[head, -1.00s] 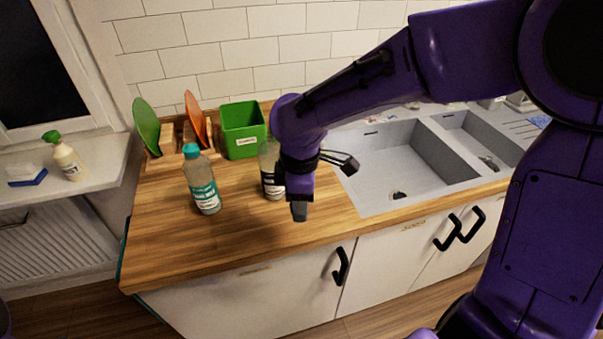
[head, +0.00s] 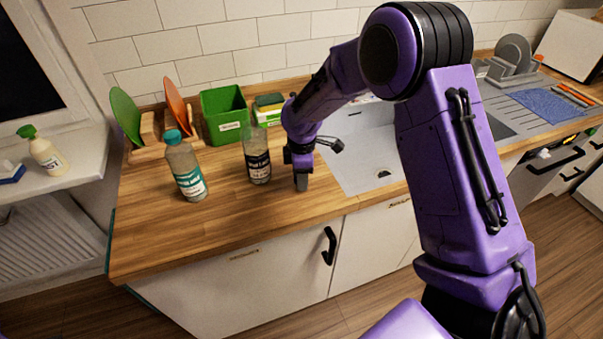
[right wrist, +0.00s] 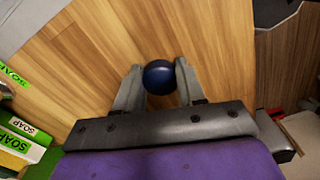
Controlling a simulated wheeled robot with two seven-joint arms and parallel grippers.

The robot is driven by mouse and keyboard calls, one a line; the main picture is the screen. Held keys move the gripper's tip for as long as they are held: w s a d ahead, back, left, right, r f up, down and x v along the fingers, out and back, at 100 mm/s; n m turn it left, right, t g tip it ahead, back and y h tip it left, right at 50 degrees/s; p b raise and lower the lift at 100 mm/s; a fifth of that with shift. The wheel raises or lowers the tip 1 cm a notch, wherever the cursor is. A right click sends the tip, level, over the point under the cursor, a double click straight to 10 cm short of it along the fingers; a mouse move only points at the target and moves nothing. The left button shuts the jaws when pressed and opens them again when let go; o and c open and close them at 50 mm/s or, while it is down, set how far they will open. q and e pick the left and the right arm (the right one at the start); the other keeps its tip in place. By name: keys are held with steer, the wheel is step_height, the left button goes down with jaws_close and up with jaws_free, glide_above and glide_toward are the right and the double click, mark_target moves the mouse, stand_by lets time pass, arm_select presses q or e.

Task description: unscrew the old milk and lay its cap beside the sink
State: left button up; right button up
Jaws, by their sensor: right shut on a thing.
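A clear bottle with a dark label (head: 258,167), seemingly the old milk, stands upright on the wooden counter with no cap visible on its top. A second bottle, with a teal cap and teal label (head: 188,180), stands to its left. My right gripper (head: 301,183) points down just right of the dark-label bottle, apart from it, at the left edge of the sink (head: 350,165). In the right wrist view its fingers are shut on a round dark blue cap (right wrist: 159,77), low over bare wood. Whether the cap touches the counter is unclear. My left gripper is out of view.
A green box (head: 225,112), sponges and soap boxes (head: 268,107), and a rack with green and orange boards (head: 176,103) stand along the wall. The front left counter (head: 200,235) is clear. A spray bottle (head: 44,150) stands on the sill.

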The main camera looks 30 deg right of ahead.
steer(key=shift+w+f, duration=0.1)
steer(key=shift+f, duration=0.1)
steer(key=o, duration=1.1)
steer(key=shift+f, duration=0.15)
steer(key=shift+o, duration=0.2)
step_height(320, 180, up, 12)
steer(key=b, duration=0.2)
steer(key=shift+r, duration=0.2)
